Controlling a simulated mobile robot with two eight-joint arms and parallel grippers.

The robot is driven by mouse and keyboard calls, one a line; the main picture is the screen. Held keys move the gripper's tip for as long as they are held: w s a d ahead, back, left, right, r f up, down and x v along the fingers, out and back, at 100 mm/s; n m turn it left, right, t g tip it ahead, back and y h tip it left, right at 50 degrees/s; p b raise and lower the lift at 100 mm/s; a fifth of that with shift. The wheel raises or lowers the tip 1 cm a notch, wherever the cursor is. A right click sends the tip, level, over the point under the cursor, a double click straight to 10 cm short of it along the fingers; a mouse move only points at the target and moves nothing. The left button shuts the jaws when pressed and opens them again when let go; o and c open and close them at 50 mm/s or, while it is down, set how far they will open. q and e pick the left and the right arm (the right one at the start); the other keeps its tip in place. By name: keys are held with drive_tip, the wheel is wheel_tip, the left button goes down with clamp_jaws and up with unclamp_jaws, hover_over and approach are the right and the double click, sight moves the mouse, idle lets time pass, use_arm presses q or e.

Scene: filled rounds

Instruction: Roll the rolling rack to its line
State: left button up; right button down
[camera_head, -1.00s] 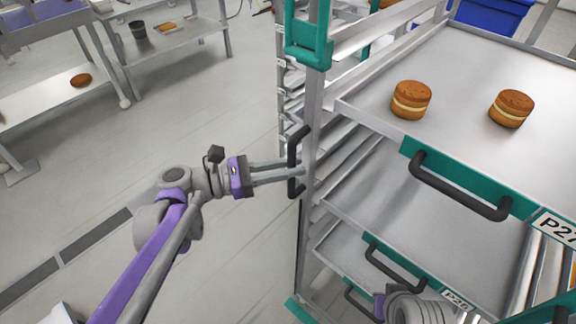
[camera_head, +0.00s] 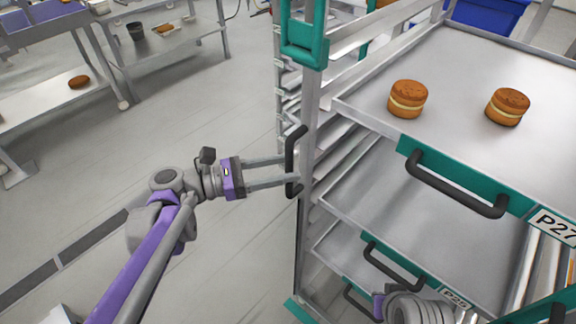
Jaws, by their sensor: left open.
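The rolling rack (camera_head: 310,148) stands at the right, a metal frame with teal corner parts and several trays on its shelves. A black upright handle (camera_head: 290,160) sticks out from its left front post. My left gripper (camera_head: 285,171) is open, its two fingers reaching to the handle from the left, with the tips beside or around it; I cannot tell whether they touch it. Part of my right arm shows low at the right in front of the rack, but its gripper is out of sight. A dark strip (camera_head: 88,243) runs along the floor at the lower left.
Two filled rounds (camera_head: 407,99) (camera_head: 508,107) sit on the top tray (camera_head: 460,75). Metal tables (camera_head: 50,98) stand at the upper left with a dark cup (camera_head: 136,30) and a brown round (camera_head: 79,82). A blue bin (camera_head: 487,14) is behind the rack. The floor left of the rack is clear.

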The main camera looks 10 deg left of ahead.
use_arm(q)
drive_tip(key=v, duration=0.9)
drive_tip(key=shift+s+a, duration=0.2)
drive_tip(key=shift+a, duration=0.1)
drive_tip(key=shift+r, duration=0.1)
